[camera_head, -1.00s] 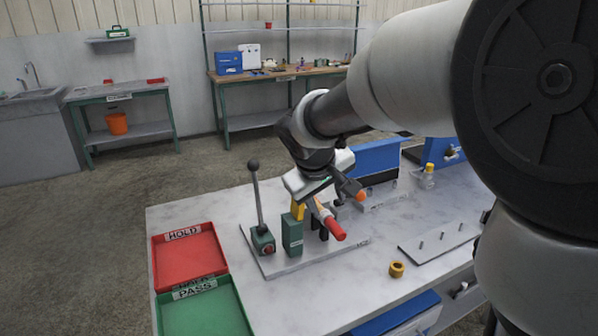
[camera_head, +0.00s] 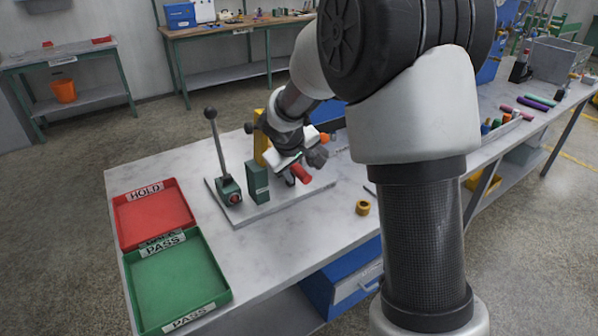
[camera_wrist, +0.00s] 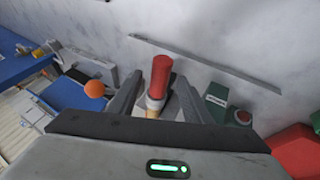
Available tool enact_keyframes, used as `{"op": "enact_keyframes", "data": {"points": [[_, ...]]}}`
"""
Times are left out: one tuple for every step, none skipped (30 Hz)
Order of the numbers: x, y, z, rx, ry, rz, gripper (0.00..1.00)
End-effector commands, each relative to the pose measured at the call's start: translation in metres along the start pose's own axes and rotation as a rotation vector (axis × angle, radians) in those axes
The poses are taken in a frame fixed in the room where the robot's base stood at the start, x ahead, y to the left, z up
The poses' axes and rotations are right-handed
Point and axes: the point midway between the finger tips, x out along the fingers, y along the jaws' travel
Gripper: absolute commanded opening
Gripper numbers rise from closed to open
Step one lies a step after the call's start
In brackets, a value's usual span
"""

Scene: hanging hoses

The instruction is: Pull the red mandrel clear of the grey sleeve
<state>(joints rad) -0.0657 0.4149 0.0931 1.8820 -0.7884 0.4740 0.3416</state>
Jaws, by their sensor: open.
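The red mandrel (camera_head: 302,174) sticks out at the front of a fixture on the bench. In the wrist view its red end (camera_wrist: 161,76) lies between the fingers of my gripper (camera_wrist: 158,82). A pale ring and a tan length show just behind the red end. My gripper (camera_head: 299,161) is open, with a finger on either side of the mandrel; I cannot tell whether either touches it. The grey sleeve is not clearly made out; my gripper hides much of that part of the fixture.
The fixture's plate (camera_head: 238,213) carries a black-knobbed lever (camera_head: 217,145), a green block (camera_head: 258,184) and a yellow post (camera_head: 262,150). A red HOLD tray (camera_head: 153,213) and green PASS tray (camera_head: 176,279) stand left. A brass ring (camera_head: 362,208) lies right. Bench front is mostly clear.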

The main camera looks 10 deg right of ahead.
Motion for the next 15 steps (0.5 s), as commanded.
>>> {"op": "enact_keyframes", "data": {"points": [[0.0048, -0.0002, 0.0004, 0.001, 0.000, 0.000, 0.45], [0.0065, -0.0002, 0.0003, 0.001, 0.000, 0.000, 0.45], [0.0083, -0.0002, 0.0003, 0.002, 0.000, -0.001, 0.45], [0.0094, -0.0002, 0.0003, 0.002, 0.000, -0.001, 0.45], [0.0101, -0.0001, 0.0003, 0.002, 0.000, -0.001, 0.45], [0.0107, -0.0001, 0.0003, 0.002, 0.000, -0.001, 0.45], [0.0109, 0.0000, 0.0002, 0.002, 0.000, 0.000, 0.45], [0.0109, 0.0001, 0.0002, 0.001, 0.000, 0.000, 0.45], [0.0109, 0.0001, 0.0001, 0.001, 0.000, 0.000, 0.45], [0.0108, 0.0001, 0.0001, 0.001, 0.000, 0.000, 0.45], [0.0107, 0.0001, 0.0001, 0.001, 0.000, 0.000, 0.45], [0.0107, 0.0001, 0.0001, 0.001, 0.000, 0.000, 0.45], [0.0106, 0.0001, 0.0001, 0.001, 0.000, 0.000, 0.45], [0.0106, 0.0001, 0.0001, 0.001, 0.000, 0.000, 0.40], [0.0106, 0.0001, 0.0001, 0.001, 0.000, 0.000, 0.33]]}}
